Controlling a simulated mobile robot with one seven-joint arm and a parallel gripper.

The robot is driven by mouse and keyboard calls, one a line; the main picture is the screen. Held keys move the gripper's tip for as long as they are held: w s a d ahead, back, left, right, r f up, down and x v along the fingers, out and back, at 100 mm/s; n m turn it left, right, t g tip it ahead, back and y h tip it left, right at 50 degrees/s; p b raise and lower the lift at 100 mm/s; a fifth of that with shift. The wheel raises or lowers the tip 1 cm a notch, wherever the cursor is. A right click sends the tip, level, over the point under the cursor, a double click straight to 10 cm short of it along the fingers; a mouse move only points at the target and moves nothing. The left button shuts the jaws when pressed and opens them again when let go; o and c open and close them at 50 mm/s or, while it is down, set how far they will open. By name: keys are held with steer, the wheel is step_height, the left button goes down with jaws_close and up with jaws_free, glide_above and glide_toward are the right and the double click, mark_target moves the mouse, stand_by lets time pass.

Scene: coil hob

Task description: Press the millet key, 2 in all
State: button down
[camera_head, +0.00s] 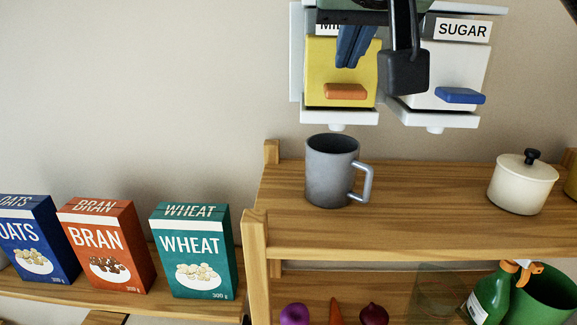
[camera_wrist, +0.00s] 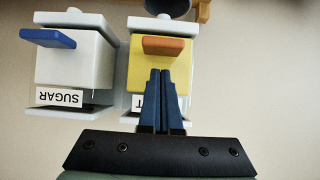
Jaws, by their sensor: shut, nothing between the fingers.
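The yellow dispenser (camera_head: 328,72) hangs on the wall, with its label partly hidden behind my gripper and only "MI" readable in the head view. Its orange key (camera_head: 346,91) sticks out low on the front; it also shows in the wrist view (camera_wrist: 167,46). My gripper (camera_head: 348,62) is shut and empty, its blue fingers in front of the yellow face, above the orange key in the head view. In the wrist view the fingertips (camera_wrist: 160,72) appear close to the key, with a gap in the picture. A grey mug (camera_head: 330,172) stands on the shelf under the yellow dispenser's spout.
A white SUGAR dispenser (camera_head: 445,70) with a blue key (camera_head: 460,95) hangs close on the right. A cream lidded pot (camera_head: 522,185) stands on the wooden shelf (camera_head: 430,220). Cereal boxes, including WHEAT (camera_head: 192,250), stand lower left. The middle of the shelf is clear.

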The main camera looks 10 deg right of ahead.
mark_target(345, 86)
steer(key=shift+f, duration=0.15)
stand_by(0.5)
steer(key=shift+f+b, duration=1.4)
steer(key=shift+f, duration=0.15)
steer(key=shift+r, duration=0.1)
steer(key=shift+r+p, duration=1.25)
steer(key=shift+r, duration=0.25)
steer(key=shift+f, duration=0.1)
steer(key=shift+f+b, duration=1.25)
steer(key=shift+f, duration=0.15)
steer(key=shift+r, duration=0.1)
steer(key=shift+r+p, duration=1.2)
steer(key=shift+r, duration=0.25)
